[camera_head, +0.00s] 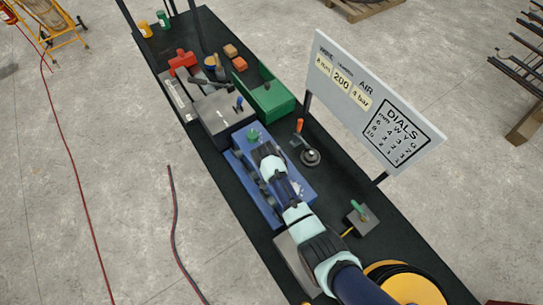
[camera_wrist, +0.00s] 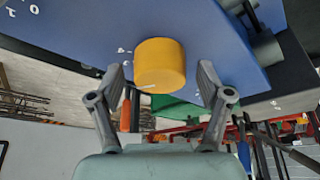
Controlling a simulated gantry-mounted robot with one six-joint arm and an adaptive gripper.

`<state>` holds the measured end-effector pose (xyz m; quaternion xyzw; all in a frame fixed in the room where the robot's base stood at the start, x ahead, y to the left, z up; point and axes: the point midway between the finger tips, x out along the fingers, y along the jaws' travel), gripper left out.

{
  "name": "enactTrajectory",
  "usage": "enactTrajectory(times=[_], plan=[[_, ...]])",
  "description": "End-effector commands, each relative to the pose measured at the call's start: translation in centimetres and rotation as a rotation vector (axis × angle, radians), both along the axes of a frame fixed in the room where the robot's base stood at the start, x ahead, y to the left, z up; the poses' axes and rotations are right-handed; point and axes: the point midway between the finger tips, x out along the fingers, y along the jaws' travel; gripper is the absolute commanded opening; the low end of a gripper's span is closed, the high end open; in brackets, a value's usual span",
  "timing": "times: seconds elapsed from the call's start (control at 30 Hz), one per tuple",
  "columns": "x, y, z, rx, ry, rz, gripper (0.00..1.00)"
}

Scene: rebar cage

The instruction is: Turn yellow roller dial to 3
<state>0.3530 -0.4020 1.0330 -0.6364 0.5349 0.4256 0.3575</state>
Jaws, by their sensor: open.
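The yellow roller dial (camera_wrist: 160,65) is a round yellow knob on a blue panel (camera_wrist: 100,22) in the wrist view. White marks stand on the panel just left of it, too small to read surely. A faint pale mark shows near the knob's lower edge. My gripper (camera_wrist: 162,80) is open, one finger on each side of the dial, with visible gaps between fingers and knob. In the head view my gripper (camera_head: 266,158) is over the blue machine (camera_head: 296,180), and the yellow dial is hidden behind my arm.
A white sign (camera_head: 375,100) with a DIALS table stands right of the machine on the black bench (camera_head: 215,170). A grey box (camera_head: 220,112), a green bin (camera_head: 272,100) and a round clamp-like tool (camera_head: 310,157) stand near. A yellow reel (camera_head: 405,285) is at the near end.

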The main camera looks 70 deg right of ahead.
Motion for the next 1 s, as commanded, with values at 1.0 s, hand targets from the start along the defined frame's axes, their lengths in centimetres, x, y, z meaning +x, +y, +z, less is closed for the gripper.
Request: enactTrajectory(times=[1.0], plan=[[-0.8, 4.5, 11.1, 0.000, 0.000, 0.000, 0.78]])
